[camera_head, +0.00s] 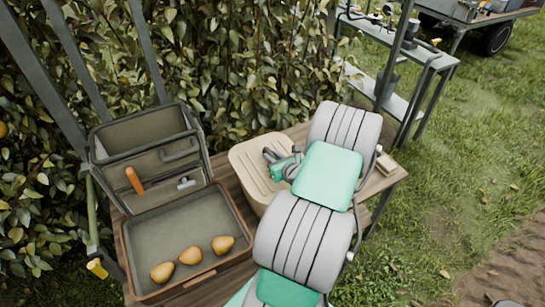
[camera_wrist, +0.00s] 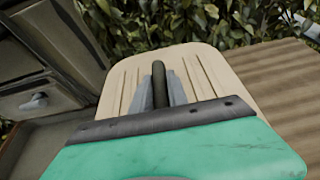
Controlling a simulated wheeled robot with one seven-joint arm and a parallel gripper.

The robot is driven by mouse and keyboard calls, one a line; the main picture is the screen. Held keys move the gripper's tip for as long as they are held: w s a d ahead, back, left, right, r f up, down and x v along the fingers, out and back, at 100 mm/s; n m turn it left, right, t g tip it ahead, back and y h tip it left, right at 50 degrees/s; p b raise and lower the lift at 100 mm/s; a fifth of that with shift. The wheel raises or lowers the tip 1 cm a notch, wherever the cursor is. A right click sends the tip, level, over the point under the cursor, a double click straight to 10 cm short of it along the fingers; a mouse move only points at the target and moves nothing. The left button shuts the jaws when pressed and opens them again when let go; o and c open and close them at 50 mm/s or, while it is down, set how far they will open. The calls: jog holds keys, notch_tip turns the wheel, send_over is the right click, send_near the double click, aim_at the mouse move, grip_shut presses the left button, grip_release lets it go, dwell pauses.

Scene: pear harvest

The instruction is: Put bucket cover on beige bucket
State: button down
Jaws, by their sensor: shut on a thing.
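The bucket cover (camera_head: 249,168) is a beige, ribbed lid with rounded corners. In the head view it lies over the top of the beige bucket (camera_head: 253,200), whose side shows below it; how exactly its edges sit is partly hidden by my arm. In the wrist view the cover (camera_wrist: 205,62) fills the middle, with a dark handle (camera_wrist: 159,82) standing up from it. My gripper (camera_wrist: 160,95) is shut on this handle, one grey finger on each side. It also shows over the cover in the head view (camera_head: 274,160).
A wooden table (camera_head: 380,180) carries the bucket. Left of it are a tray (camera_head: 185,235) with three pears and an open toolbox (camera_head: 150,150) with an orange-handled tool. A small block (camera_head: 387,165) lies at the table's right end. A leafy hedge stands close behind.

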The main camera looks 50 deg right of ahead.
jog(key=c, duration=1.3)
grip_release()
jog(key=shift+r, duration=0.15)
jog(key=v, duration=1.2)
jog(key=w+a+n+g+y, duration=0.1)
jog(key=w+a+n, duration=0.1)
jog(key=a+n, duration=0.1)
jog(key=w+a+n+y, duration=0.2)
jog(key=a+n, duration=0.2)
jog(key=n, duration=0.1)
jog(key=w+a+n+g+y, duration=0.1)
jog(key=w+a+n+y, duration=0.1)
jog(key=w+a+n, duration=0.1)
jog(key=shift+a+r+n+g, duration=0.2)
jog(key=shift+a+n+g, duration=0.1)
jog(key=shift+a+n, duration=0.15)
jog(key=w+a+r+n+g+y, duration=0.15)
jog(key=a+n+g, duration=0.25)
jog(key=a+n, duration=0.65)
jog(key=s+a+r+n+g+h, duration=0.1)
jog(key=s+a+r+n, duration=0.2)
jog(key=a+n, duration=0.3)
jog(key=s+a+r+n+g+h, duration=0.1)
jog(key=s+a+r+n, duration=0.3)
jog(key=n, duration=0.7)
notch_tip(320, 180, up, 2)
jog(key=shift+a+r+g, duration=0.25)
jog(key=shift+a+g, duration=0.25)
jog(key=shift+a, duration=0.7)
